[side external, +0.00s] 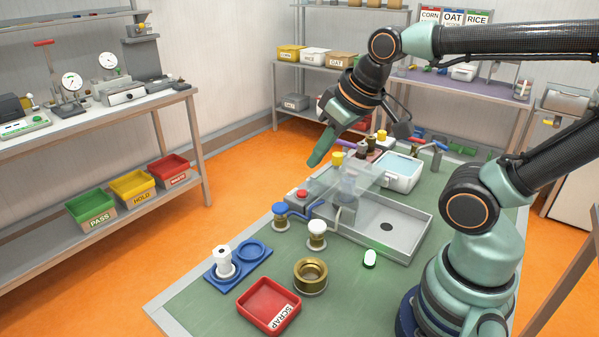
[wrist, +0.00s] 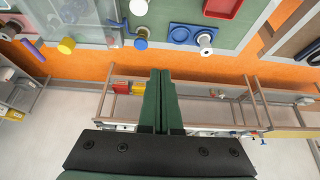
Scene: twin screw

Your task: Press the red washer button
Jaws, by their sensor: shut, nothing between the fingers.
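The red washer button (side external: 302,194) sits on top of a small light grey box (side external: 297,199) at the table's left edge, beside the clear housing. In the side view my gripper (side external: 314,162) is shut and empty, its green fingers slanting down and left. The fingertips appear above the button, with a clear gap; their exact depth offset is hard to tell. In the wrist view the shut fingers (wrist: 160,72) point toward the orange floor and lower shelf, and I cannot make out the button clearly.
A clear housing (side external: 371,176) with a yellow knob (side external: 338,158) stands right of the button. A blue-topped valve (side external: 280,209) and a white-topped post (side external: 317,228) are in front. A metal tray (side external: 412,222), brass ring (side external: 310,270) and red scrap bin (side external: 262,300) are nearby.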

